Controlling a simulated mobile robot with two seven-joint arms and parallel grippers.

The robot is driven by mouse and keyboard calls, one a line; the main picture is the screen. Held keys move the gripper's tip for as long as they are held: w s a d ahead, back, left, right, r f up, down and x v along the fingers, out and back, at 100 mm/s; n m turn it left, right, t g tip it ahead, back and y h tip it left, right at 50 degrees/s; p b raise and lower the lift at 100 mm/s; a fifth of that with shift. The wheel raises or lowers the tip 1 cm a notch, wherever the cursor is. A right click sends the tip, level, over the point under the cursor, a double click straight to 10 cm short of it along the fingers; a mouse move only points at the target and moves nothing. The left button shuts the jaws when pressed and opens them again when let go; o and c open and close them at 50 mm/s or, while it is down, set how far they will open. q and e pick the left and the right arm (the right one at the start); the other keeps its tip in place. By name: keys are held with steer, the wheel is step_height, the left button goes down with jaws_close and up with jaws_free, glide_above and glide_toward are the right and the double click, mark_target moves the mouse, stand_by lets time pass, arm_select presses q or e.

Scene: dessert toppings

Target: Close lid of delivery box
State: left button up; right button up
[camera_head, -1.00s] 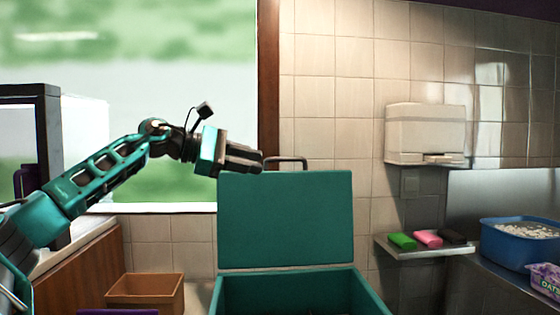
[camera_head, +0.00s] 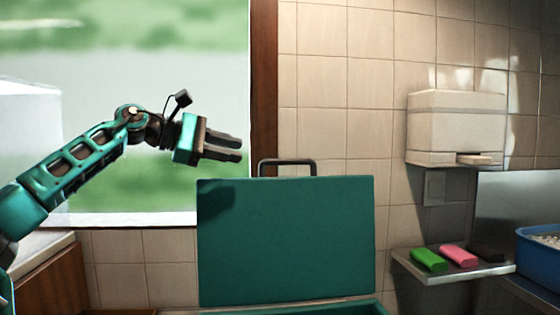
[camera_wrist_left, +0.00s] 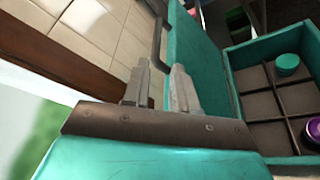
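The teal delivery box (camera_head: 345,308) stands in front of me, and only its rim shows at the bottom of the head view. Its lid (camera_head: 290,245) stands upright, open, with a dark handle (camera_head: 287,162) on its top edge. In the left wrist view the fingers (camera_wrist_left: 160,88) point toward the lid (camera_wrist_left: 200,65), and the box's divided inside (camera_wrist_left: 262,106) shows at the right. My right gripper is not in view.
In the box are a teal-lidded container (camera_wrist_left: 287,64) and a purple item (camera_wrist_left: 313,130). A wall shelf (camera_head: 450,268) at right holds a green block (camera_head: 429,260) and a pink block (camera_head: 459,255). A blue tub (camera_head: 540,252) stands at far right. A window fills the left.

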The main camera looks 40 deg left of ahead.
mark_target(279, 160)
arm_select(q)
steer(key=p+x, duration=0.4)
steer(key=x, duration=0.7)
steer(key=shift+w+r, duration=0.1)
steer(key=shift+w, duration=0.35)
steer(key=shift+w+d+f, duration=0.2)
steer(key=shift+w+f, duration=0.1)
steer(key=shift+w, duration=0.25)
steer(key=shift+c, duration=0.2)
jaws_close()
